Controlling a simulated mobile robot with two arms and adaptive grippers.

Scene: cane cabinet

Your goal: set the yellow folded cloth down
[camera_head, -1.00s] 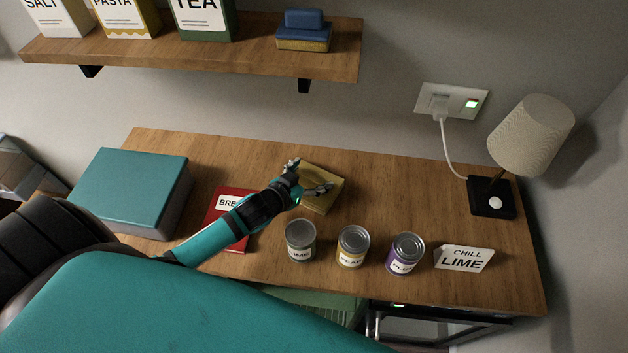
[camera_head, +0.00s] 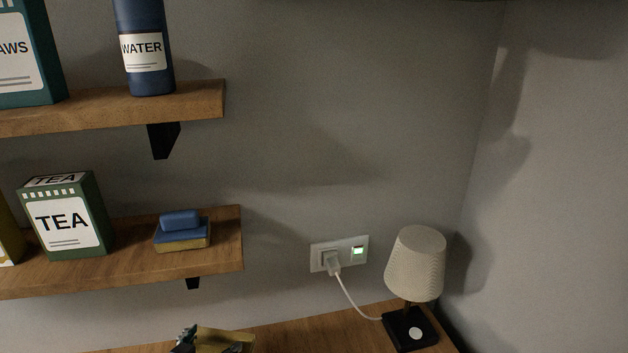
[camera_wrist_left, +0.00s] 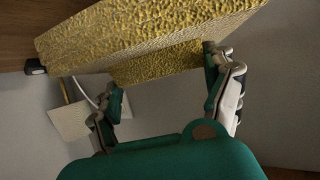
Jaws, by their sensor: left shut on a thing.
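The yellow folded cloth (camera_head: 228,340) shows at the bottom edge of the head view, in front of the table's back edge. Its lower part is cut off there. My left gripper (camera_head: 211,344) is at the cloth, only its finger ends in view. In the left wrist view the cloth (camera_wrist_left: 145,38) is a thick, rough yellow slab across the top. The fingers of my left gripper (camera_wrist_left: 160,80) are spread wide on either side of it and grip it. I cannot tell whether the cloth touches the tabletop. My right gripper is in neither view.
The wooden tabletop (camera_head: 300,336) carries a lamp (camera_head: 415,265) on a black base at the right. Its cord runs to a wall socket (camera_head: 338,254). A lower shelf (camera_head: 130,257) holds a TEA box (camera_head: 66,220) and blue-and-yellow folded items (camera_head: 182,231). A WATER bottle (camera_head: 143,50) stands above.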

